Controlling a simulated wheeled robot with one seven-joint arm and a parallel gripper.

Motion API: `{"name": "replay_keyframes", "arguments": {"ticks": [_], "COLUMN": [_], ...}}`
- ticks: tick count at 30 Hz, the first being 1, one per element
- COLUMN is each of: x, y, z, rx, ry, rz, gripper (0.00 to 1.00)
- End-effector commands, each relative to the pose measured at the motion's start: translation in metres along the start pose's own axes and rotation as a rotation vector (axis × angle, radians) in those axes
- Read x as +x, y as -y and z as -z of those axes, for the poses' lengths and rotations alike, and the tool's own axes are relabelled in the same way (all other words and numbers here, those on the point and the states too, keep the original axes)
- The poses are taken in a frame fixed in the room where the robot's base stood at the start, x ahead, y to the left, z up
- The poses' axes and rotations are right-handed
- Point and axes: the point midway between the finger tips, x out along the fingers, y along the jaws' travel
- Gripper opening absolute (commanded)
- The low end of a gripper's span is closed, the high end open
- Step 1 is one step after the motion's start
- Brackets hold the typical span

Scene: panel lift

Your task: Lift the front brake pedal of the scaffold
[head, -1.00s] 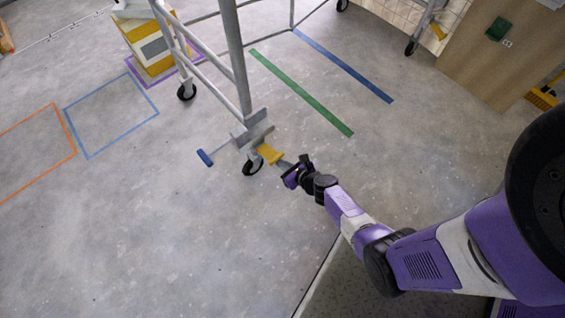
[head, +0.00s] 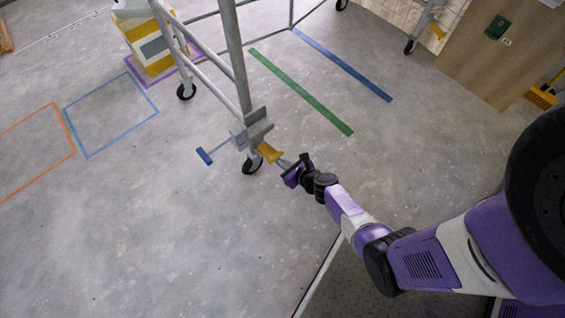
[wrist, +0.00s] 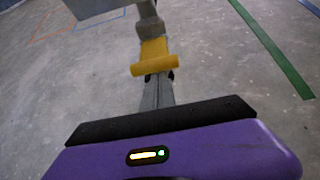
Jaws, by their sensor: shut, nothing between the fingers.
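The yellow brake pedal (head: 270,152) sticks out from the scaffold's near caster (head: 252,166), at the foot of its grey post. It also shows in the wrist view (wrist: 154,62), with a rounded yellow bar across its end. My gripper (head: 287,162) is at the outer end of the pedal. In the wrist view its shut grey fingers (wrist: 157,92) reach up to the yellow bar, with their dark tips under it. Nothing is held between them. I cannot tell whether the tips touch the pedal.
A blue-ended lever (head: 204,156) sticks out left of the same caster. The scaffold frame (head: 232,50) rises behind it. A yellow and white box (head: 150,45) stands at the back left. A wooden panel (head: 500,55) is at the right. The floor in front is clear.

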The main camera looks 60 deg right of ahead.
Motion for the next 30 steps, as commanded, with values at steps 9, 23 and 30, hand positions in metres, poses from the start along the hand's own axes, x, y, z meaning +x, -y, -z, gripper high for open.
{"name": "replay_keyframes", "arguments": {"ticks": [9, 23, 30], "x": [-0.001, -0.067, -0.087], "y": [0.005, 0.004, 0.005], "z": [0.026, 0.005, 0.001], "rx": [0.001, 0.0, 0.001], "ry": [-0.013, -0.018, -0.018], "rz": [0.003, 0.004, 0.004], "gripper": [0.0, 0.0, 0.0]}}
